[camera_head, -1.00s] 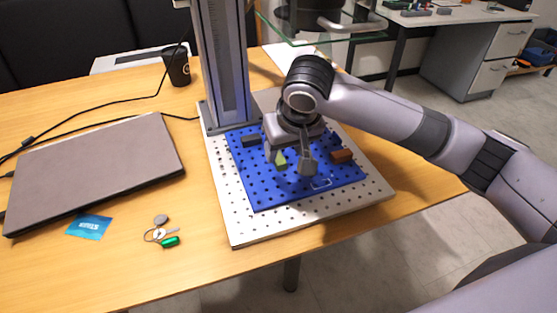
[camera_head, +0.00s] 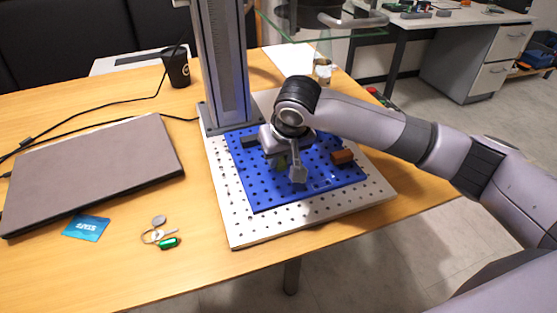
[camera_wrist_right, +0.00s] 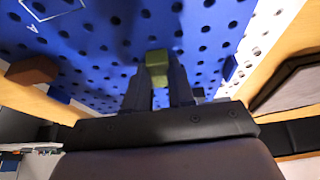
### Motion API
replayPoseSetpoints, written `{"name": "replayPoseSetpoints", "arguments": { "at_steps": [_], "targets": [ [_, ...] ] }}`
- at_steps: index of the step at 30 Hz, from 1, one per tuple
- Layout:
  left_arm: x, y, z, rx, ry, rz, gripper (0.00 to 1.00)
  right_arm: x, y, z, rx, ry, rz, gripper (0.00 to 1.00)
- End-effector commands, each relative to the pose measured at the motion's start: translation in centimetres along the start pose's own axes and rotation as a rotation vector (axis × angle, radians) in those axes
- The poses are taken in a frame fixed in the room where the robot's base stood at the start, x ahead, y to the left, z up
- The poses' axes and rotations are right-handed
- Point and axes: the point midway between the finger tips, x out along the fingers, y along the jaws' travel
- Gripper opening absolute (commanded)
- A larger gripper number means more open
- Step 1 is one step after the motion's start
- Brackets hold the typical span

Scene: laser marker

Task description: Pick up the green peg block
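The green peg block (camera_head: 281,160) is over the blue pegboard (camera_head: 262,198) in the head view, partly hidden by my right gripper (camera_head: 284,167). In the right wrist view the green block (camera_wrist_right: 158,57) stands between the two dark fingers of my right gripper (camera_wrist_right: 158,75). The fingers lie close against both of its sides, with no clear gap showing. I cannot tell if the block touches the board or is slightly raised. My left gripper is not in view.
A brown-orange block (camera_head: 342,157) sits on the board's right side, and a dark block (camera_head: 250,141) near its back left. A grey column (camera_head: 222,70) rises behind. A laptop (camera_head: 95,170), keys (camera_head: 160,237) and a blue card (camera_head: 87,228) lie to the left.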

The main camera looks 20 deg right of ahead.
Motion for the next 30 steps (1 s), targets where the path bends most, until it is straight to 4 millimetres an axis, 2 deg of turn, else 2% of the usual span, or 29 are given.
{"name": "replayPoseSetpoints", "arguments": {
  "at_steps": [11, 14, 20, 23, 30],
  "targets": [
    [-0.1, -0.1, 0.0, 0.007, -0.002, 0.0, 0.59, -0.3, 0.0, -0.1, 0.0, 0.001, -0.001, 0.0],
    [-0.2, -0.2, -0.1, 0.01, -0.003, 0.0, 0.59, -1.0, -0.1, -0.5, 0.0, 0.002, -0.002, 0.0],
    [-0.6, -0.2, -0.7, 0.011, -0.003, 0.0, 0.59, -3.7, -0.1, -1.4, 0.0, 0.001, -0.002, 0.0],
    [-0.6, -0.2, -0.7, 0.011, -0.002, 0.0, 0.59, -4.0, 0.0, 0.5, -0.003, -0.002, -0.001, 0.0],
    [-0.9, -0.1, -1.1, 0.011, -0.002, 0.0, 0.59, -6.1, 0.0, 5.4, -0.003, -0.002, -0.002, 0.0]
  ]
}}
